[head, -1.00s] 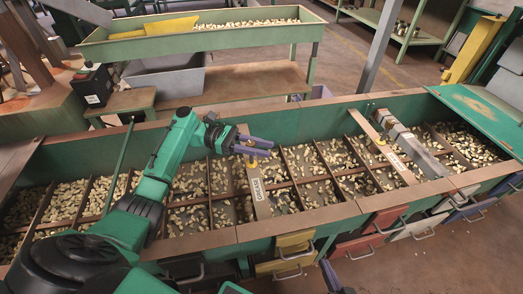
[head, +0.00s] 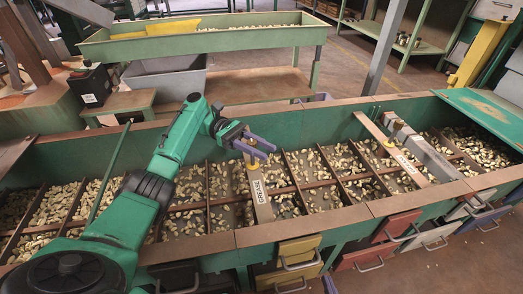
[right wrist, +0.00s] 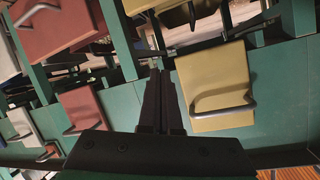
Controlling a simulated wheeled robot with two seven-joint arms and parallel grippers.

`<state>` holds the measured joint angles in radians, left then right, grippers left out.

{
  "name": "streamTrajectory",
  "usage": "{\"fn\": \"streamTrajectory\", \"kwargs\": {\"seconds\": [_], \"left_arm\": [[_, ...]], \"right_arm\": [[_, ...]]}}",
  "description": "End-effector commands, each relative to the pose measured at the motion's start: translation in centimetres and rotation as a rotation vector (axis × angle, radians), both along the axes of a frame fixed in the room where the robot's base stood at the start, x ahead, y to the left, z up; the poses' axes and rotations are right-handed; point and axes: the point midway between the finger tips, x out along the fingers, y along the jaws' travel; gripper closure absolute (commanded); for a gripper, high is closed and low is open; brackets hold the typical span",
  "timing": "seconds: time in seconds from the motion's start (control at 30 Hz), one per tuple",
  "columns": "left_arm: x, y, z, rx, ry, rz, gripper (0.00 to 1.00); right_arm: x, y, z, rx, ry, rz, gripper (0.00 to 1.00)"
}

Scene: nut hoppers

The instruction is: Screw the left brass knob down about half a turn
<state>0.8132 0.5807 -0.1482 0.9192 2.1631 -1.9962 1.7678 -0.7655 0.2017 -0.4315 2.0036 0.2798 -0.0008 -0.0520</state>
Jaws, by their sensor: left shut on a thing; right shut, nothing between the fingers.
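The left brass knob (head: 253,164) stands on the pale bar marked GREASE (head: 262,202), which lies across the long green hopper. My left gripper (head: 258,146) comes from the upper left with its purple fingers around the knob's upper part and is shut on it. The fingers hide part of the knob. A second brass knob (head: 389,143) stands on another labelled bar (head: 402,160) to the right, apart from my gripper. My right gripper (right wrist: 163,102) shows in the right wrist view, shut and empty, in front of the green drawer front.
The hopper's wooden dividers (head: 290,178) separate beds of nuts. A grey bar (head: 425,150) crosses at the right. Yellow drawers (head: 298,250) and red drawers with handles hang below the front edge. A second green trough (head: 200,36) stands behind.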

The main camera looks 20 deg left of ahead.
Motion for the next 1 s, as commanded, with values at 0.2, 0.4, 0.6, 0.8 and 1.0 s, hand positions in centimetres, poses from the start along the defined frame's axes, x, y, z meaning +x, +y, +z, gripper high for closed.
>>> {"fn": "streamTrajectory", "kwargs": {"seconds": [0.2,0.4,0.6,0.8,1.0], "left_arm": [[-0.1,0.0,-0.2,0.004,0.002,-0.015,1.0],[-0.1,0.0,-0.2,0.004,0.002,-0.018,1.0],[-0.1,0.0,-0.2,0.004,0.003,-0.018,1.0],[-0.1,0.0,-0.2,0.003,0.003,-0.017,0.36],[-0.1,0.0,-0.1,0.001,0.001,-0.016,0.36]], "right_arm": [[2.8,0.0,2.8,0.013,-0.1,-0.015,1.0],[3.6,-0.1,4.0,0.019,-0.133,-0.021,1.0],[3.6,-0.1,3.8,0.017,-0.13,-0.02,1.0],[3.5,-0.1,3.6,0.015,-0.124,-0.02,1.0],[3.4,-0.1,3.4,0.014,-0.12,-0.02,1.0]]}}
